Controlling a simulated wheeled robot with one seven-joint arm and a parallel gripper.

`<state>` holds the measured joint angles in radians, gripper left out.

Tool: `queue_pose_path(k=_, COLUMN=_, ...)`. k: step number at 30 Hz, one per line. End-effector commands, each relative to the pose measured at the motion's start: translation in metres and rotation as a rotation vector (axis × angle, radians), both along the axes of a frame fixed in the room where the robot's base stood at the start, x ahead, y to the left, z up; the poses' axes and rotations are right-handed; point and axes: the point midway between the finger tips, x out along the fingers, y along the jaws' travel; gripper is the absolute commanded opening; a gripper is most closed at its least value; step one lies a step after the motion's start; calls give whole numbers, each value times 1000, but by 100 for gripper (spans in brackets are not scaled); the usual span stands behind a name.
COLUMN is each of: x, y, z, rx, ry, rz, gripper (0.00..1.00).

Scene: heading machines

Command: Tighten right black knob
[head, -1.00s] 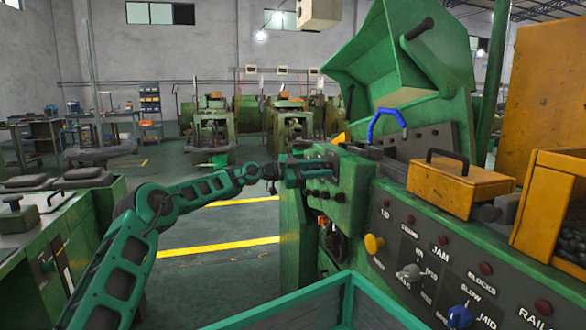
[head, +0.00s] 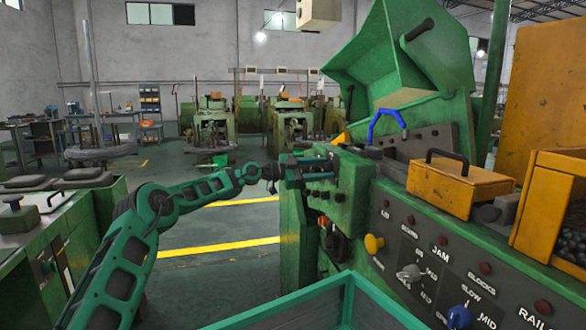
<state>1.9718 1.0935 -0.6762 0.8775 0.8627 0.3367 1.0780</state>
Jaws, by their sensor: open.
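Small black knobs sit in a row on the green machine's upper block. The right black knob (head: 340,197) is at the right end of that row, and another black knob (head: 324,195) is to its left. My gripper (head: 318,165) is at the end of my green arm, which reaches in from the lower left. It is open, just above the row of knobs and close to the machine. The fingertips are small and blend with the green block, so I cannot tell whether they touch anything.
A green machine panel (head: 400,237) with a yellow knob (head: 373,244), grey knob (head: 409,272) and blue knob (head: 459,316) runs along the right. A yellow box (head: 458,186) sits on top. A blue handle (head: 386,124) stands behind the block. Open floor (head: 222,222) lies left of the machine.

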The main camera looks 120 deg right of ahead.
Motion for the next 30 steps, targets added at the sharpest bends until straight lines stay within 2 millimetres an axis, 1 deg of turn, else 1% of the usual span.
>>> queue_pose_path(k=5, x=13, y=-5, z=0, rx=-1, ry=-2, rz=2, gripper=51)
queue_pose_path(k=8, x=30, y=-9, z=0, rx=1, ry=-2, rz=3, gripper=51)
queue_pose_path(k=12, x=57, y=-15, z=0, rx=0, ry=0, rz=4, gripper=51)
queue_pose_path(k=18, x=89, y=-22, z=0, rx=0, ry=1, rz=2, gripper=51)
queue_pose_path(k=24, x=104, y=-25, z=0, rx=0, ry=1, rz=0, gripper=51)
queue_pose_path(k=30, x=106, y=-24, z=0, rx=0, ry=2, rz=-1, gripper=51)
